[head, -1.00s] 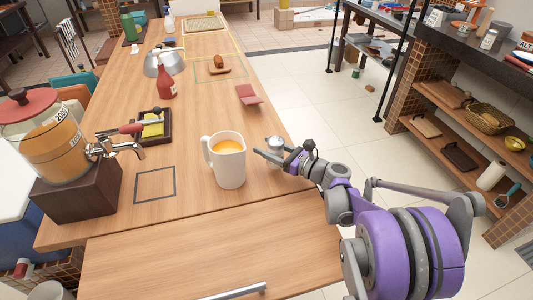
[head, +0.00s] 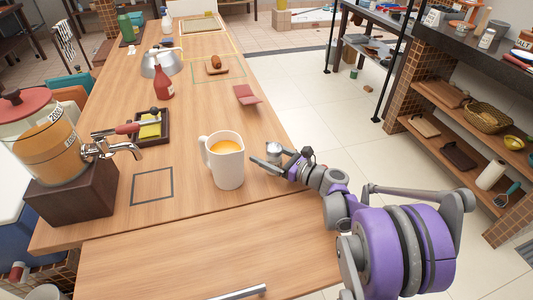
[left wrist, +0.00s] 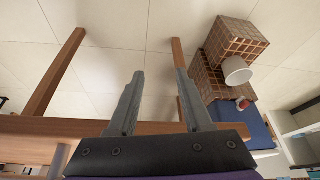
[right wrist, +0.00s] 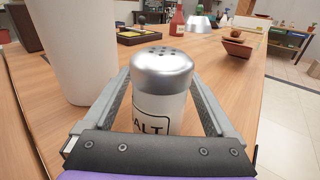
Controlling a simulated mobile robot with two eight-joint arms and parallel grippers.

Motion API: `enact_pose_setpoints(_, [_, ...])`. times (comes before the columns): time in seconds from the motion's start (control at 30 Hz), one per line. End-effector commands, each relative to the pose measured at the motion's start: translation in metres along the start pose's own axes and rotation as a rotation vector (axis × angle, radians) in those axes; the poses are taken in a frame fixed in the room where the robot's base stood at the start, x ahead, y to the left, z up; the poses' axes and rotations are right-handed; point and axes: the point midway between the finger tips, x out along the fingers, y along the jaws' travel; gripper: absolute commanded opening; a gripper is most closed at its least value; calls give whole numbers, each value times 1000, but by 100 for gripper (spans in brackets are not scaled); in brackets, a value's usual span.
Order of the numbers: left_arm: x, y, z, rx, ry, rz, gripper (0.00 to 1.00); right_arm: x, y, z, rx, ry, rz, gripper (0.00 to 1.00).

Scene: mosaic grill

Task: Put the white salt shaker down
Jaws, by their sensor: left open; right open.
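The white salt shaker (right wrist: 162,100), with a silver perforated cap and a "SALT" label, stands upright between the spread fingers of my right gripper (right wrist: 165,110) in the right wrist view. In the head view the shaker's silver cap (head: 273,148) shows at the table's right edge, just right of the pitcher, with my right gripper (head: 268,165) around it. The lower part of the shaker is hidden by the gripper. My left gripper (left wrist: 155,95) is open and empty in the left wrist view, with floor and table legs beyond it.
A white pitcher (head: 226,168) of orange liquid stands close left of the shaker. A drink dispenser (head: 50,150), a dark tray (head: 153,118), a red bottle (head: 163,85) and a reddish dish (head: 246,95) are on the table (head: 200,205). A dark square outline (head: 153,201) encloses bare wood.

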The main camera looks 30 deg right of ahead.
Motion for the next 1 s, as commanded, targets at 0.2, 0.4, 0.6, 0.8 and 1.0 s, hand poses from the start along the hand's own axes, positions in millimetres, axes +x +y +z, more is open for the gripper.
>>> enact_pose_setpoints(0.2, [-6,0,-2,0,2,0,50,-23,-1,4,-1,0,-4,91])
enact_pose_setpoints(0.4, [-13,0,-4,0,4,0,50,-67,-1,4,-1,0,-4,91])
enact_pose_setpoints(0.6, [-17,0,-5,0,6,0,50,-103,-1,4,-1,0,-4,91])
enact_pose_setpoints(0.8, [-19,0,-6,0,6,0,50,-119,0,3,0,0,-1,91])
enact_pose_setpoints(1.0, [-19,0,-6,0,6,0,50,-120,0,3,0,0,1,91])
